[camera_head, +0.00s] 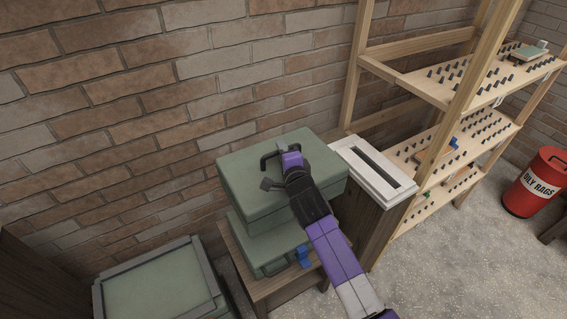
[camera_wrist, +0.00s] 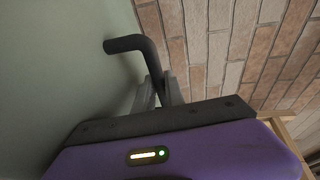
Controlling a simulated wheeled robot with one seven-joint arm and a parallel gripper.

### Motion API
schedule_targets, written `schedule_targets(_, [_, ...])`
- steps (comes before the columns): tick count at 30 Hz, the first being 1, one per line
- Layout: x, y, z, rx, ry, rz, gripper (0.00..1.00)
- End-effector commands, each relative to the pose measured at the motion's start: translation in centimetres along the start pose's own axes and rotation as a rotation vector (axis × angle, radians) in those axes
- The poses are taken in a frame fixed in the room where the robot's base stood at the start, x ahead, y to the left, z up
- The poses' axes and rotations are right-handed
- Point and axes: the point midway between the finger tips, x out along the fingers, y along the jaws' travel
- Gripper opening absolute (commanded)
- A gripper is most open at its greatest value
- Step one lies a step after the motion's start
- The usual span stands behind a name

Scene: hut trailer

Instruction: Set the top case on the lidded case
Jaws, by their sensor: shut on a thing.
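The top case (camera_head: 250,181) is a grey-green box with a dark handle (camera_head: 283,146) on its upper face. My gripper (camera_head: 282,165) is shut on this handle from above. The wrist view shows the dark handle (camera_wrist: 150,55) between my grey fingertips (camera_wrist: 159,90), with the pale green case face (camera_wrist: 60,70) at left. A second green case (camera_head: 262,247) with a front handle and a blue piece sits directly below on a wooden stand; I cannot tell whether the two touch. A large green case with a raised grey rim (camera_head: 160,290), apparently the lidded case, stands at lower left.
A brown cabinet with a white slotted frame (camera_head: 374,170) on top stands close on the right. Wooden shelving (camera_head: 440,95) with rows of dark pegs and a red oily-rags bin (camera_head: 535,182) are farther right. A brick wall (camera_head: 120,110) runs behind.

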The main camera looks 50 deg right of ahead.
Motion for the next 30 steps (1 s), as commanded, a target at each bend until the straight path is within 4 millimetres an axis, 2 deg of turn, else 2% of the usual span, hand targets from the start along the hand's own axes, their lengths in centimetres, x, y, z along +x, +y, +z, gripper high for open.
schedule_targets(16, [2.2, 10.2, 0.5, -0.002, -0.002, -0.007, 0.0])
schedule_targets(19, [2.4, 11.2, 0.6, 0.0, -0.003, -0.009, 0.0])
schedule_targets(26, [2.5, 11.8, 0.6, 0.0, -0.002, -0.009, 0.0])
schedule_targets(30, [2.7, 12.8, 0.6, 0.0, -0.002, -0.008, 0.0])
